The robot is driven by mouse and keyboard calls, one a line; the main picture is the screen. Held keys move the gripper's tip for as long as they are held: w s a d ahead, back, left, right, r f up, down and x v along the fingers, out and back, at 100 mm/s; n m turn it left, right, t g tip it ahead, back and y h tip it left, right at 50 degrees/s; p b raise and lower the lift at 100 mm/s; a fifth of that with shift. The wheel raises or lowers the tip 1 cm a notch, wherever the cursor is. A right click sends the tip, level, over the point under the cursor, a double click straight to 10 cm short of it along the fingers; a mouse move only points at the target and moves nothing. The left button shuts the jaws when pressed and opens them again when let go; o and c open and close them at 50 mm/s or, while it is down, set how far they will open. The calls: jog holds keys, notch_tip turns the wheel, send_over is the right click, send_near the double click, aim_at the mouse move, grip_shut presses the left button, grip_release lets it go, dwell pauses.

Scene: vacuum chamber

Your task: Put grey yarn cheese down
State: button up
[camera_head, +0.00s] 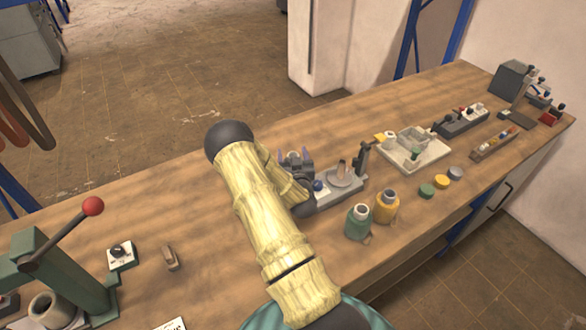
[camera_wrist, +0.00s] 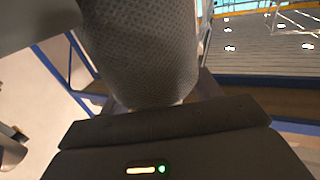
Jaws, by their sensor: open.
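The grey yarn cheese (camera_wrist: 140,50) fills the top middle of the wrist view as a large, rounded, woven-textured body, very close to the camera. A small pale bit, perhaps its core, shows at its lower end. My gripper (camera_head: 295,160) is open at the end of my arm, over the workbench behind a small grey machine. In the head view a small greyish round shape shows between its dark fingers, too small to tell surely as the yarn cheese. Whether the yarn touches the fingers or a support cannot be told.
The grey machine (camera_head: 342,182) stands right of my gripper. A green spool (camera_head: 358,224) and a yellow spool (camera_head: 386,208) stand near the bench's front edge. A pale tray (camera_head: 432,156) lies farther right. A green press (camera_head: 75,265) stands left; the wooden bench (camera_head: 190,215) between is mostly clear.

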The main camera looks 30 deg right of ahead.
dwell(0.5)
grip_shut()
jog(key=shift+r+b, duration=0.8)
jog(key=shift+r, duration=4.2)
